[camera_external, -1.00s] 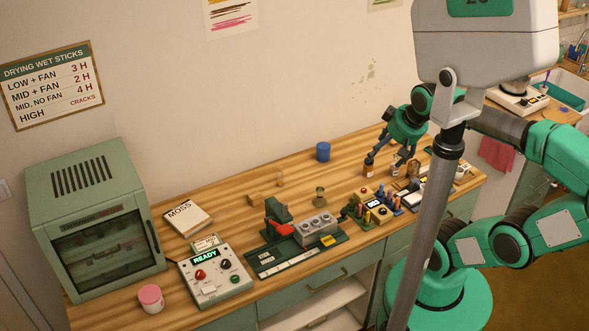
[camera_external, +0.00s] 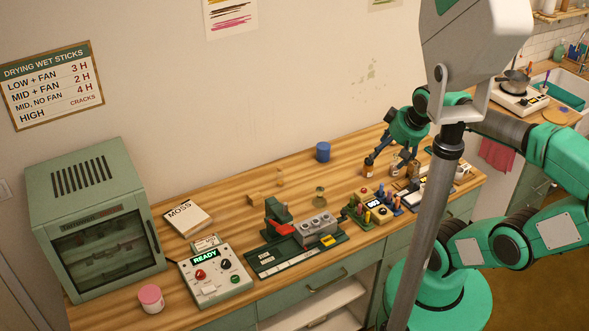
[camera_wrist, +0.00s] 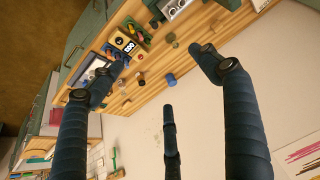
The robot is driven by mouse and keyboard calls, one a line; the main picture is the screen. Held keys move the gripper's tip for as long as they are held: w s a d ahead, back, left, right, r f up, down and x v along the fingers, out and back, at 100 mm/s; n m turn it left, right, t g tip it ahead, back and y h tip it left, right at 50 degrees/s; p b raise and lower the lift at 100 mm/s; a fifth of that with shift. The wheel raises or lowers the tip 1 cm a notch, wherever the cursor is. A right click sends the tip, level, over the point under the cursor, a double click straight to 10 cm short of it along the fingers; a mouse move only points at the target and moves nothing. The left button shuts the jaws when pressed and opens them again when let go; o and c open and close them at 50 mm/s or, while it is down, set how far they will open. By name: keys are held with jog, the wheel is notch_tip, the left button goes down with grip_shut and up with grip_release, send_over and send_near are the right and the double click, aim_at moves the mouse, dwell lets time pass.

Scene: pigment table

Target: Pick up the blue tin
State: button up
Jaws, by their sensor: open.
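The blue tin (camera_external: 323,151) stands upright near the back edge of the wooden bench, close to the wall, in the external view. It also shows in the wrist view as a small blue cylinder (camera_wrist: 171,79) between my spread fingers. My gripper (camera_external: 388,157) is to the right of the tin, above the right part of the bench, fingers pointing down and apart from the tin. In the wrist view my gripper (camera_wrist: 155,75) is open and empty. Its dark fingers stand wide apart.
Small bottles and jars (camera_external: 396,166) stand beneath my gripper. The bench around the tin is mostly clear.

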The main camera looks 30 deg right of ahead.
jog(key=shift+c, duration=0.7)
jog(key=w+d+f, duration=0.2)
jog(key=w+d, duration=0.1)
jog(key=w, duration=1.1)
jog(key=w+d+f, duration=0.2)
jog(key=w+d, duration=0.1)
jog(key=w, duration=1.1)
jog(key=w+d+f, duration=0.5)
jog(key=w+f, duration=0.6)
jog(key=w+d+f+m+g, duration=0.1)
jog(key=w+d+f, duration=0.4)
jog(key=w+f, duration=0.6)
jog(key=shift+d+f, duration=0.25)
jog(key=shift+f, duration=0.25)
